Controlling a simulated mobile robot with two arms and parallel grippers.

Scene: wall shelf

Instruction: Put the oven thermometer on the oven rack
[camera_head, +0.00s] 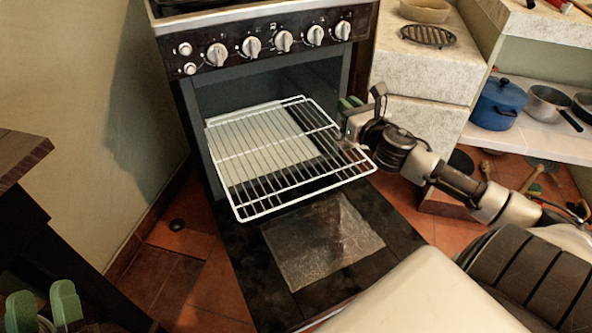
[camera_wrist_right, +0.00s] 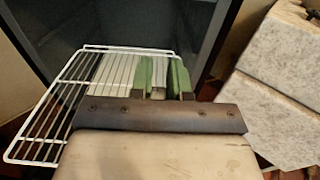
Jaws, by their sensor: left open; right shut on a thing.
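The oven rack (camera_head: 262,205) is a white wire rack, pulled partly out of the open oven. It also shows in the right wrist view (camera_wrist_right: 64,81). My right gripper (camera_head: 350,104) is at the rack's right side near the oven opening. Its green fingers (camera_wrist_right: 162,75) are closed around a small grey-white thing (camera_wrist_right: 158,93), which looks like the oven thermometer and is mostly hidden. I cannot tell whether it touches the rack. My left gripper (camera_head: 43,308) is open and empty at the lower left, away from the oven.
The oven door (camera_head: 385,226) is lowered below the rack. A pale flat panel (camera_head: 235,170) shows beneath the wires. A stone counter (camera_head: 430,65) stands right of the oven, with a shelf holding a blue pot (camera_head: 497,105). A dark table (camera_head: 20,160) is at left.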

